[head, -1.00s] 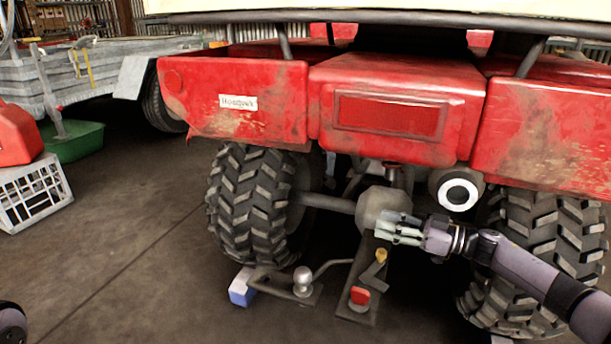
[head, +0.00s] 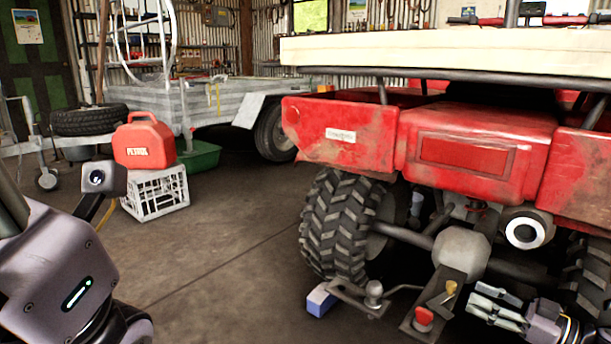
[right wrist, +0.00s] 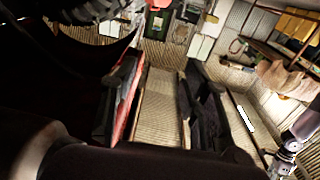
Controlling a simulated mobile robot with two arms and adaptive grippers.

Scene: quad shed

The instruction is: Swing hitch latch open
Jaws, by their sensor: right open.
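The hitch (head: 453,274) is a dark metal plate low behind the red quad in the head view. A small lever with a yellow knob (head: 451,287), apparently the latch, stands on it, and a red part (head: 424,317) sits at its near end. My right gripper (head: 482,303) is open and empty, just right of the yellow knob and apart from it in the picture. Its fingers point left. The right wrist view shows the spread dark fingers (right wrist: 160,105) with nothing clear between them. My left arm stands at the left edge; its fingers are not visible.
A tow ball (head: 374,291) on a bar and a blue block (head: 321,299) lie left of the hitch. The quad's left rear tyre (head: 338,225) stands behind them. A red petrol can (head: 144,142) sits on a white crate (head: 157,193). The floor between is clear.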

